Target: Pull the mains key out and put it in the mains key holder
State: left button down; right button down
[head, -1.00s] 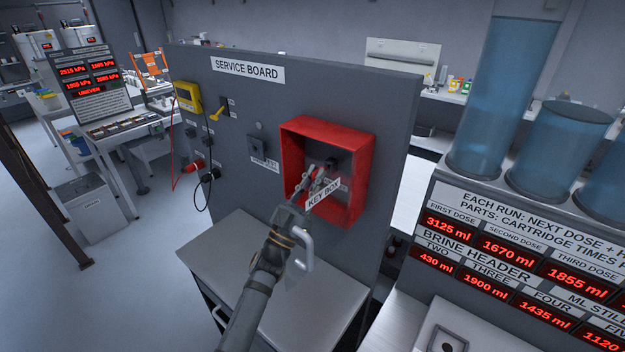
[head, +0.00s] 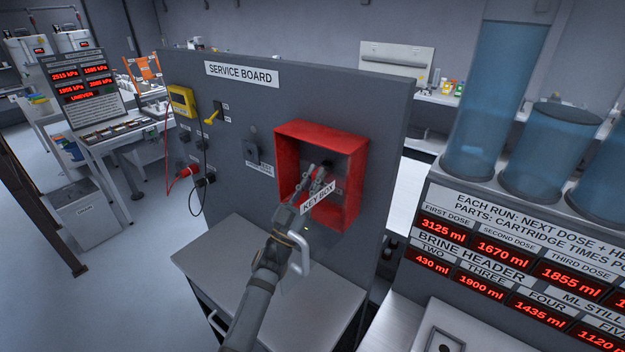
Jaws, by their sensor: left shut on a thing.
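The red key box (head: 351,190), labelled KEY BOX, is fixed on the grey service board (head: 230,100) with its open front facing me. My left gripper (head: 323,174) reaches into the box from below and is shut on a small dark thing, the mains key (head: 326,165), at its fingertips. The key is mostly hidden by the fingers. I cannot tell whether it sits in a socket or holder, or hangs free. A small label inside the box is partly covered by the fingers. My right gripper is not in view.
A grey switch plate (head: 252,150), a yellow handle (head: 211,117) and a yellow box (head: 182,101) with hanging cables are left of the key box. A grey cabinet top (head: 235,262) lies below my arm. The dosing panel (head: 520,250) stands at the right.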

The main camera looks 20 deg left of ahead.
pick_arm(q)
jog(key=shift+w, duration=0.1)
jog(key=c, duration=0.8)
grip_release()
jog(key=shift+c, duration=0.2)
jog(key=b+v, duration=0.1)
jog(key=v, duration=0.5)
jog(key=shift+b, duration=0.35)
jog(key=shift+f, duration=0.1)
jog(key=v, duration=1.2)
